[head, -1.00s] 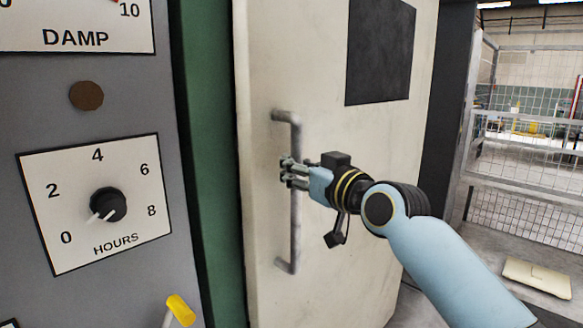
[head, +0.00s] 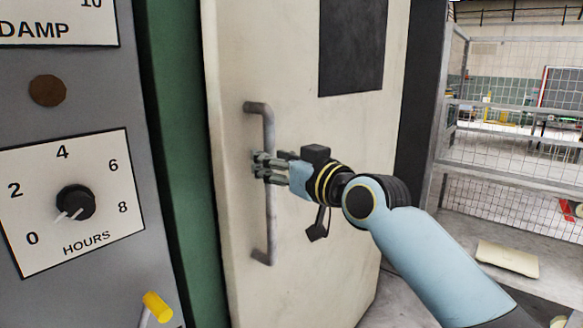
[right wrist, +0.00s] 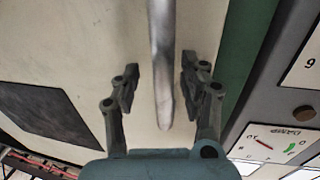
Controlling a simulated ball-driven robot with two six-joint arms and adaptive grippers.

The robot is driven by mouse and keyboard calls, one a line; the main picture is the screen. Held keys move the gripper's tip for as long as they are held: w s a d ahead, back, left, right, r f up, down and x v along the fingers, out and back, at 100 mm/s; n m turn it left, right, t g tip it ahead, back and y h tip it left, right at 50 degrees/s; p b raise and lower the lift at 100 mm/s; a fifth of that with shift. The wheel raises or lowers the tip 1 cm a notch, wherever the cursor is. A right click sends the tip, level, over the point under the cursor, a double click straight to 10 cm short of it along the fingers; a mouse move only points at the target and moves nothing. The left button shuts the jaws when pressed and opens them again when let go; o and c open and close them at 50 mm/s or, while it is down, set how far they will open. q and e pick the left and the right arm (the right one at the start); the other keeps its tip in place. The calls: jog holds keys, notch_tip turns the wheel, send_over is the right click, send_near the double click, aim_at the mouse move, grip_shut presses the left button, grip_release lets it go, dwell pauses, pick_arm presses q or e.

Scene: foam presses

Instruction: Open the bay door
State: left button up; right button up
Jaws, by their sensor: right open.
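The bay door (head: 310,140) is a cream panel with a dark square window (head: 352,45). It stands against the green frame (head: 180,160) and looks shut or nearly so. Its upright grey bar handle (head: 269,225) is near the left edge. My right gripper (head: 262,167) is at the handle's middle, reaching in from the right. In the right wrist view the handle (right wrist: 162,60) runs between the open fingers (right wrist: 161,85), with a gap on each side. The fingers are around the bar and not closed on it. My left gripper is not in view.
A grey control panel left of the door has an HOURS dial (head: 75,203) and a yellow-tipped lever (head: 157,306).

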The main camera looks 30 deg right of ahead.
jog(key=s+d, duration=0.2)
jog(key=s, duration=0.9)
jog(key=shift+d, duration=0.1)
